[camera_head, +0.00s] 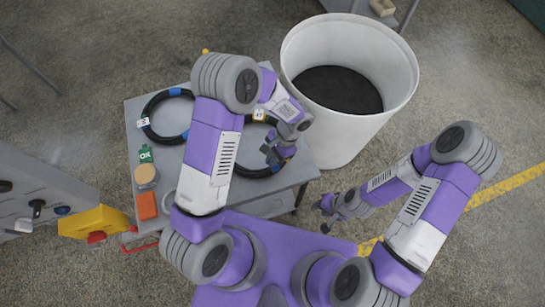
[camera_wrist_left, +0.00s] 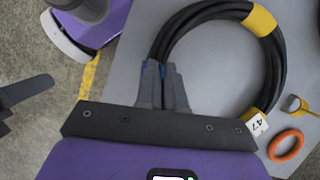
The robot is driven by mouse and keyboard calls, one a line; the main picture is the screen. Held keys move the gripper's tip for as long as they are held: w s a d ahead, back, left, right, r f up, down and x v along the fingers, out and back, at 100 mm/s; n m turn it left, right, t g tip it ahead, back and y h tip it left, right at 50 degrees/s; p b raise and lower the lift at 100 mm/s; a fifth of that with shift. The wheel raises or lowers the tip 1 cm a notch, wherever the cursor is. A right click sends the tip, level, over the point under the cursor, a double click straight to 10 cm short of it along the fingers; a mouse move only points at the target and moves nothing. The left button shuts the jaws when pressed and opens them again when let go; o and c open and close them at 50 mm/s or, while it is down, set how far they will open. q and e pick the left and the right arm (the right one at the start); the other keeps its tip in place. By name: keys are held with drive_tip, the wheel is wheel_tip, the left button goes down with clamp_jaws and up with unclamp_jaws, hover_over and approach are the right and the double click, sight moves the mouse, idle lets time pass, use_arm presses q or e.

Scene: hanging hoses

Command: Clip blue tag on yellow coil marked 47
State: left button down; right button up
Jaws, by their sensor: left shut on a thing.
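The coil marked 47 is a black hose coil (camera_head: 243,168) with yellow bands, lying on the grey cart top. In the left wrist view, the coil (camera_wrist_left: 274,62) shows its white 47 label (camera_wrist_left: 257,125) beside a yellow band. My left gripper (camera_head: 273,153) is over the coil's right side. In its wrist view, the left gripper (camera_wrist_left: 163,72) is shut, with slivers of the blue tag (camera_wrist_left: 163,70) between its fingertips, against the hose. Most of the tag is hidden by the fingers. My right gripper (camera_head: 323,213) is open and empty, off the cart to the right.
A second black coil (camera_head: 146,127) with blue bands lies at the cart's left. A green OK card (camera_head: 146,155), a tan roll (camera_head: 146,174) and an orange block (camera_head: 146,206) line the left edge. An orange ring (camera_wrist_left: 286,146) lies near the coil. A large white bin (camera_head: 350,130) stands behind.

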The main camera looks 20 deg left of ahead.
use_arm(q)
drive_tip(key=shift+f+b, duration=0.7)
drive_tip(key=shift+f, duration=0.25)
drive_tip(key=shift+f+b, duration=0.55)
drive_tip(key=shift+f, duration=0.05)
idle(0.4)
drive_tip(key=c, duration=1.2)
unclamp_jaws()
drive_tip(key=v, duration=0.7)
drive_tip(key=shift+r+p, duration=0.3)
